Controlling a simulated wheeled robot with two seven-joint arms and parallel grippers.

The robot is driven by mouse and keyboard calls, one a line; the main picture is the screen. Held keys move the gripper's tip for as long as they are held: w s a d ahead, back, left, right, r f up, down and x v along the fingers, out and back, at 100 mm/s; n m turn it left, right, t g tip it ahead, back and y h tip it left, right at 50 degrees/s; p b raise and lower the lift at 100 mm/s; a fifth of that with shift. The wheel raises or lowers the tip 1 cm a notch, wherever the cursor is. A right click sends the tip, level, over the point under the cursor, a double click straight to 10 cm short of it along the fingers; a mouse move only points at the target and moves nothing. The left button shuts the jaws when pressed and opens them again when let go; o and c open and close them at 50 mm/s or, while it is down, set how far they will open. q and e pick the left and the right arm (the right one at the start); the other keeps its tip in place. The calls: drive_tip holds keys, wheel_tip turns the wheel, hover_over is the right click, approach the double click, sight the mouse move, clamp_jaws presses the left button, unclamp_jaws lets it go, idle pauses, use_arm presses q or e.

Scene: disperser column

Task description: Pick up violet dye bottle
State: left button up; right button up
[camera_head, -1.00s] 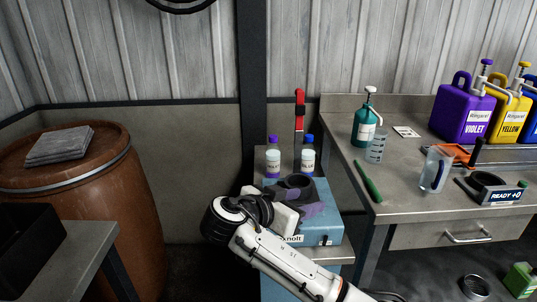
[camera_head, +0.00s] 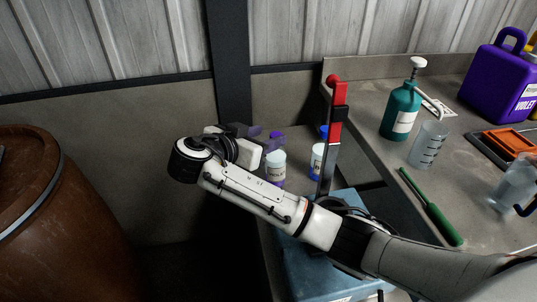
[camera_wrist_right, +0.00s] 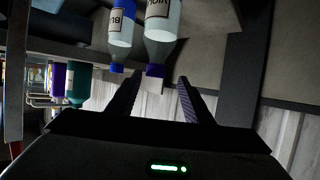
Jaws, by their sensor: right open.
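The violet dye bottle (camera_head: 275,167) is a small clear-white bottle with a violet cap, upright on the low stand beside the workbench. My right gripper (camera_head: 264,137) is open at the height of its cap, and the fingers partly overlap the cap in the head view. In the right wrist view the scene is upside down. There the violet dye bottle (camera_wrist_right: 162,25) has its cap between the tips of the open gripper (camera_wrist_right: 160,82); I cannot tell if they touch. My left gripper is not in view.
A blue-capped bottle (camera_head: 317,160) stands close to the right of the violet one. A red-handled upright lever (camera_head: 336,115) rises by it over a blue machine (camera_head: 305,268). The workbench holds a teal pump bottle (camera_head: 401,112), a beaker (camera_head: 428,143) and a green tool (camera_head: 432,208).

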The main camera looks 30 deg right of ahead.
drive_tip(key=shift+w+d+f, duration=0.15)
drive_tip(key=shift+d+f, duration=0.05)
drive_tip(key=shift+d, duration=0.35)
drive_tip(key=shift+w+d+f, duration=0.15)
drive_tip(key=shift+d, duration=0.4)
drive_tip(key=shift+s+f+p+x, duration=0.1)
drive_tip(key=shift+f+p+x, duration=0.05)
drive_tip(key=shift+x, duration=0.8)
drive_tip(key=shift+s+f+p+x, duration=0.1)
drive_tip(key=shift+f+x, duration=0.05)
drive_tip(key=shift+x, duration=0.8)
drive_tip(key=shift+s+f+p+x, duration=0.1)
drive_tip(key=shift+f+p+x, duration=0.1)
drive_tip(key=shift+x, duration=0.8)
drive_tip(key=shift+w+a+r, duration=0.1)
clamp_jaws()
